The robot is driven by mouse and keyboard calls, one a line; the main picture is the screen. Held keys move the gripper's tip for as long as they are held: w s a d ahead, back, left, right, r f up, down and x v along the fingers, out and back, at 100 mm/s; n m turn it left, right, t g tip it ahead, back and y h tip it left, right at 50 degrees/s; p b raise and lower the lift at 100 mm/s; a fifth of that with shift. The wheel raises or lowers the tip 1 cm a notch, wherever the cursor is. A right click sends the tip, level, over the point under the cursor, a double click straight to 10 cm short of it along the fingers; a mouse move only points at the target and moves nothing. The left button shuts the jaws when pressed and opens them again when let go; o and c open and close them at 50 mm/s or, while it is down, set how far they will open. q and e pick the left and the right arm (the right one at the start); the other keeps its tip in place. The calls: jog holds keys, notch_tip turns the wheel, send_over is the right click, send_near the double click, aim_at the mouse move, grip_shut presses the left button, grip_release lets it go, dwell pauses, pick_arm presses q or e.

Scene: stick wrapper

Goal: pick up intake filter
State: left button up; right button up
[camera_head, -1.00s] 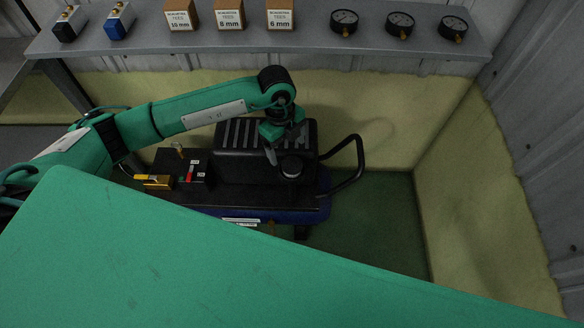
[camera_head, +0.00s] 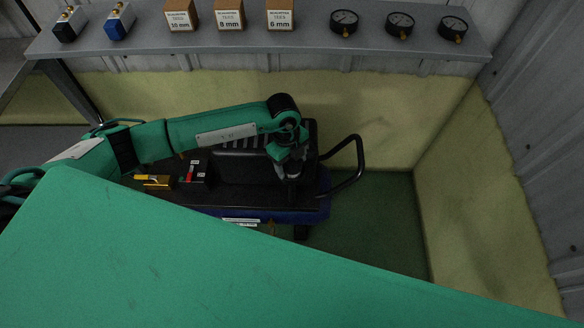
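The intake filter appears to be the small round black part on the right end of the black machine (camera_head: 235,190); my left gripper (camera_head: 291,172) now covers most of it. The gripper points down over that spot, at or just above the part. Its fingers are dark and small here, so I cannot tell whether they are open or shut, or whether they touch the part. My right gripper is not in view.
A looped black handle (camera_head: 350,165) rises at the machine's right end. A grey shelf (camera_head: 300,45) behind holds boxes and gauges. A large green surface (camera_head: 200,260) fills the foreground. Green floor (camera_head: 385,225) is clear at right.

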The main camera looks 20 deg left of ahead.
pick_arm(q)
jog(key=c, duration=0.7)
jog(key=shift+r, duration=0.1)
